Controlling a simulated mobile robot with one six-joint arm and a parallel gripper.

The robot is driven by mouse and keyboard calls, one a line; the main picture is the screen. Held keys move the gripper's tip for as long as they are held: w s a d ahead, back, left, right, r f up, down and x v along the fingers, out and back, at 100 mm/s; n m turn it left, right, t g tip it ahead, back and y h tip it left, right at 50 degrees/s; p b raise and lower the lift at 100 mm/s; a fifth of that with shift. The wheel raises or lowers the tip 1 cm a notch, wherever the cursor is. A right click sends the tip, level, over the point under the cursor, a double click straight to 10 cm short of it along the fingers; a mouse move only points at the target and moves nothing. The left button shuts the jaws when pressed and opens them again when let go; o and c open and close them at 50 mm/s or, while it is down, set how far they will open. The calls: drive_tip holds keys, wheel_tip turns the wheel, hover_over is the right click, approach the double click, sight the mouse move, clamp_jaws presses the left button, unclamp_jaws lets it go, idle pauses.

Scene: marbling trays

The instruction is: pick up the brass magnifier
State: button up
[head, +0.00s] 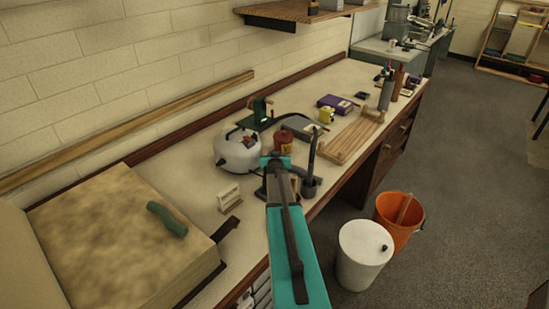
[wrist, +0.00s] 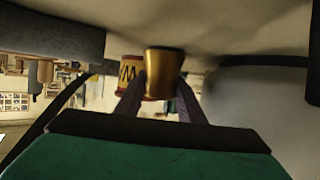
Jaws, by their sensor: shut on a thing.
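The brass magnifier (wrist: 163,72) shows in the wrist view as a short, flared brass piece. It sits between the two dark fingers of my gripper (wrist: 160,100), which are shut on it. The wrist view is upside down, with the worktop along its top. I cannot tell whether the magnifier still touches the worktop. In the head view my teal arm reaches over the middle of the bench and hides the magnifier and the fingertips.
A red tin (head: 284,143) stands close by; its label (wrist: 129,73) shows behind the magnifier. Around it are a white kettle-like pot (head: 237,152), a small cream rack (head: 229,197) and a dark cup (head: 311,187). A wooden rack (head: 352,140) lies farther along. An orange bucket (head: 399,222) is on the floor.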

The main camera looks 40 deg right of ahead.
drive_tip(key=shift+r, duration=4.75)
